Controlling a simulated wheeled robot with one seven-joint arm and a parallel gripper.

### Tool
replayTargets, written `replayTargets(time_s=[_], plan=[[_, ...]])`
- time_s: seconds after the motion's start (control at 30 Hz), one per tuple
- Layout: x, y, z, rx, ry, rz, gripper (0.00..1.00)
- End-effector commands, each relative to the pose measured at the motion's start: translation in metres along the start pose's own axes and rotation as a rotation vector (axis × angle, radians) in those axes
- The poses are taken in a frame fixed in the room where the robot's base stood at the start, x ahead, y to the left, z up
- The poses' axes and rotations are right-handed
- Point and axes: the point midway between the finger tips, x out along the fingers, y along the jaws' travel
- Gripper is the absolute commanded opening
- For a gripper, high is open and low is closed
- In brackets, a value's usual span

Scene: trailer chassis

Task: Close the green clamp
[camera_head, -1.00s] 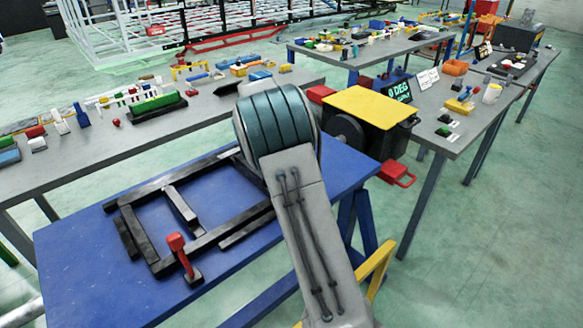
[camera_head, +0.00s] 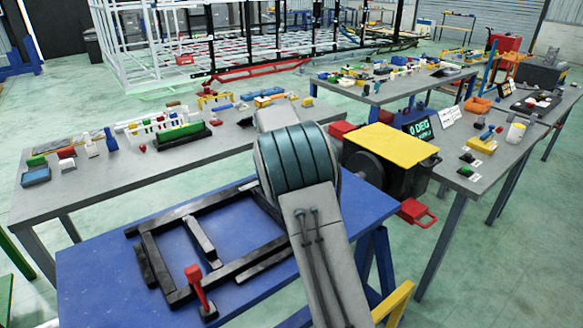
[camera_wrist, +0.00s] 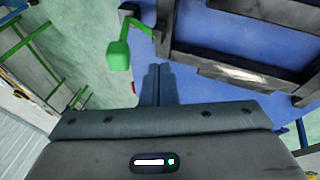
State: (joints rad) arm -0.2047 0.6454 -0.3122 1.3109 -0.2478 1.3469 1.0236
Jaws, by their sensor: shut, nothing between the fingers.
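The green clamp (camera_wrist: 118,54) shows in the wrist view, left of and above my fingertips. Its green handle sticks out past the edge of the blue table (camera_wrist: 210,45), and its dark base (camera_wrist: 128,9) is at the top. My gripper (camera_wrist: 157,68) is shut and empty, its fingers together at the table's edge, apart from the clamp in the picture. In the head view the green clamp and my gripper do not show; my arm covers part of the table. A black frame (camera_head: 152,252) lies on the blue table, also seen in the wrist view (camera_wrist: 240,72).
A red clamp (camera_head: 197,288) stands at the near side of the frame in the head view. A black machine with a yellow top (camera_head: 390,140) stands right of my arm. Grey tables (camera_head: 82,181) with several small parts stand behind. Green floor is open at right.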

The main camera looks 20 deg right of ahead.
Motion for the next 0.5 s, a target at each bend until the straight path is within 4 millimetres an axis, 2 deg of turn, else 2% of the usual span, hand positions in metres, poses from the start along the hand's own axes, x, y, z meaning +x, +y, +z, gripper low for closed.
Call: replayTargets(time_s=[0.23,0.5], plan=[[-0.037,-0.014,-0.001,0.001,0.001,-0.003,0.0],[-0.056,-0.021,-0.001,0.001,0.0,0.0,0.0]])
